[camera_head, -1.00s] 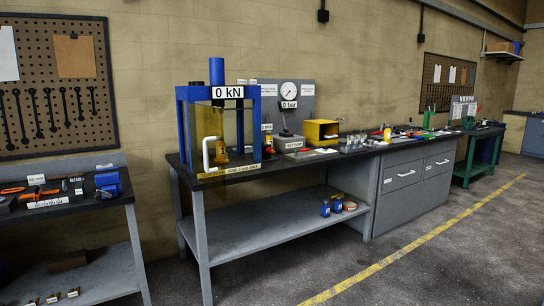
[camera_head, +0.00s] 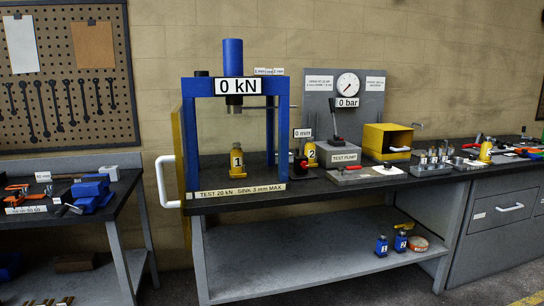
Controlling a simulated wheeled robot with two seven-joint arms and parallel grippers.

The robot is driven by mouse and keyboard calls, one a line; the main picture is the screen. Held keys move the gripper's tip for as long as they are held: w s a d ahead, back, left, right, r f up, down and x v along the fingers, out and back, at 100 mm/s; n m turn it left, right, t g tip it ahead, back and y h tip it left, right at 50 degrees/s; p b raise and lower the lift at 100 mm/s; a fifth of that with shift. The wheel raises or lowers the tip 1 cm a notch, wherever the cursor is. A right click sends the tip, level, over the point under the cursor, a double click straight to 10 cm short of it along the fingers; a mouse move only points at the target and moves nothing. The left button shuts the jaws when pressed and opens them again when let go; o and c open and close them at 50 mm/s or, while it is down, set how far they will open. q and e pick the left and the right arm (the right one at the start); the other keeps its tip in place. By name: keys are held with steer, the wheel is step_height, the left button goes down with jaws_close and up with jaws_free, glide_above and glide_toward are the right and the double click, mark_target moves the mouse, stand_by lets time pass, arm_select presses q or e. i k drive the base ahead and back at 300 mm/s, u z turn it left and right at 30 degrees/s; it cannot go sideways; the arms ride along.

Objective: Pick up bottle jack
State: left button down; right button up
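A yellow bottle jack marked 1 (camera_head: 237,163) stands upright inside the blue press frame (camera_head: 190,120), below the ram and apart from it. A second yellow jack marked 2 (camera_head: 311,154) stands on the bench right of the press, partly hidden by small items. Another yellow jack-like body (camera_head: 486,151) stands farther right on the bench. Two small blue jack-like bodies, marked 1 (camera_head: 381,247) and 2 (camera_head: 400,242), stand on the lower shelf. Neither of my grippers is in view.
A yellow guard panel with a white handle (camera_head: 166,182) stands at the press's left side. A test pump (camera_head: 338,155), gauge board (camera_head: 372,100) and yellow box (camera_head: 386,140) are on the bench. A tool bench (camera_head: 130,185) stands left. Much of the lower shelf (camera_head: 290,270) is bare.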

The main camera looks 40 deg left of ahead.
mark_target(238, 171)
steer(key=u, duration=0.4)
steer(key=i, duration=1.6)
steer(key=u, duration=1)
